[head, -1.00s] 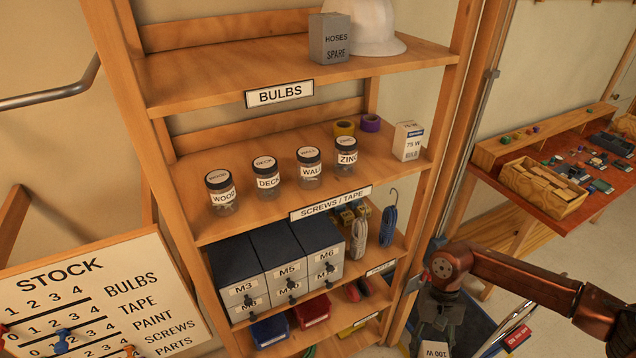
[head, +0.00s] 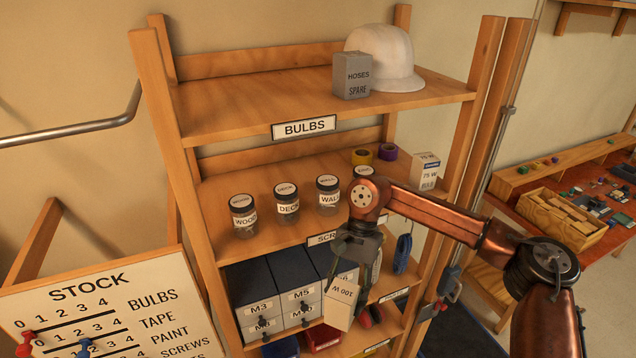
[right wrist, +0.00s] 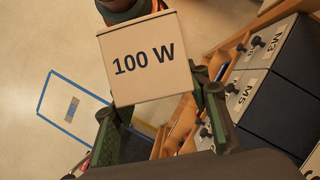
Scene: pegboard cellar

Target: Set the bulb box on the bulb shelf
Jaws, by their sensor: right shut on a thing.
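My right gripper (head: 357,270) is shut on a white box marked 100 W (head: 341,303), held tilted in front of the rack's lower shelves. In the right wrist view, the 100 W face (right wrist: 148,62) shows between the green fingers (right wrist: 160,118). The shelf with the BULBS label (head: 305,128) is the upper one in view. It holds a grey HOSES SPARE box (head: 353,78) and a white hard hat (head: 384,60) toward the right. Its left part is bare (head: 240,112). A 75 W bulb box (head: 426,172) stands on the shelf below. My left gripper is not in view.
Several labelled jars (head: 243,212) and tape rolls (head: 388,151) stand on the SCREWS / TAPE shelf. Dark drawers (head: 255,290) sit under it. The rack's right post (head: 475,110) is near my arm. A STOCK board (head: 105,310) stands at lower left.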

